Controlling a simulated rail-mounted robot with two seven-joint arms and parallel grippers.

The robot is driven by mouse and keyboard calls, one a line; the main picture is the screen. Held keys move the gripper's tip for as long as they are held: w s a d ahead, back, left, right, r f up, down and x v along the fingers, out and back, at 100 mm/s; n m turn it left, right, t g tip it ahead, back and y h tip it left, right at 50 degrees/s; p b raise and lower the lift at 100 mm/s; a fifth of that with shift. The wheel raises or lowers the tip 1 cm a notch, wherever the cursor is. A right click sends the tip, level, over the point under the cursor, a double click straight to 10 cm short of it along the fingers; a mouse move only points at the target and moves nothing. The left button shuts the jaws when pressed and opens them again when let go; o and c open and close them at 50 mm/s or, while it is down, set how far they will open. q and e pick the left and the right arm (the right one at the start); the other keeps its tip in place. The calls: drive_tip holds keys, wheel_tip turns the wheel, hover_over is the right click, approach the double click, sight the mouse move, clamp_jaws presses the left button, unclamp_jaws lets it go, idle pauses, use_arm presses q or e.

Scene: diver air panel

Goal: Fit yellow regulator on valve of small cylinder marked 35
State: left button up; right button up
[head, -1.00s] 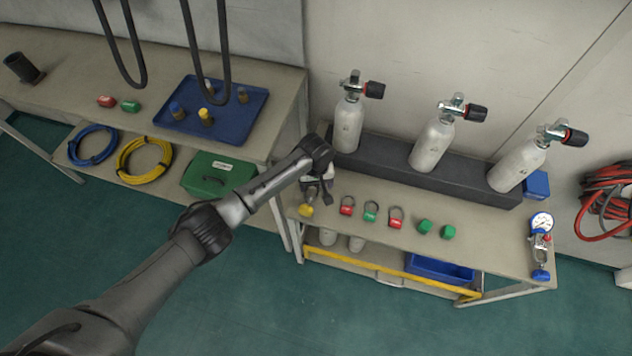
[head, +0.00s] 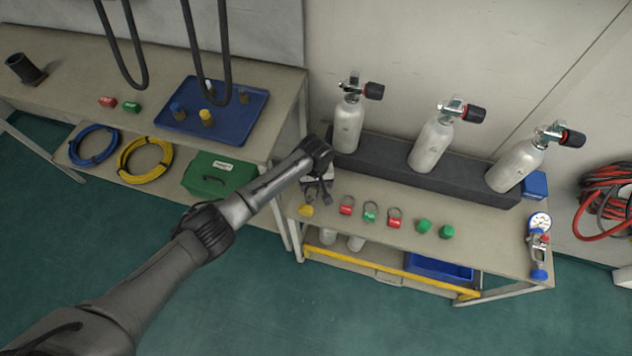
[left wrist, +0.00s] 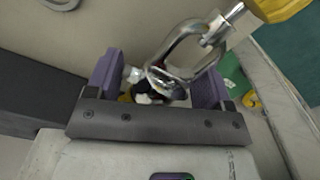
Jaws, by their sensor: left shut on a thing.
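My left gripper (head: 322,190) is at the left end of the bench. In the left wrist view its purple pads (left wrist: 157,84) are closed around part of a chrome yoke. This belongs to the yellow regulator (left wrist: 190,58), whose yellow knob (left wrist: 280,8) shows at the upper right. In the head view the yellow knob (head: 306,210) is just below the gripper, low over the bench top; whether it touches is unclear. My right gripper is not in view.
The cylinders stand along a dark rack (head: 390,167). Red and green capped yokes, such as one red (head: 346,209), and green caps (head: 424,226) lie along the bench front. A gauge (head: 540,222) is at the right end. A blue tray (head: 240,120) is on the left table.

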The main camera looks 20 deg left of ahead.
use_arm(q)
drive_tip(key=shift+f, duration=0.55)
drive_tip(key=shift+p, duration=0.35)
idle(0.5)
drive_tip(key=shift+f, duration=0.1)
idle(0.6)
drive_tip(key=shift+f, duration=0.3)
drive_tip(key=o, duration=1.3)
drive_tip(key=shift+f, duration=0.15)
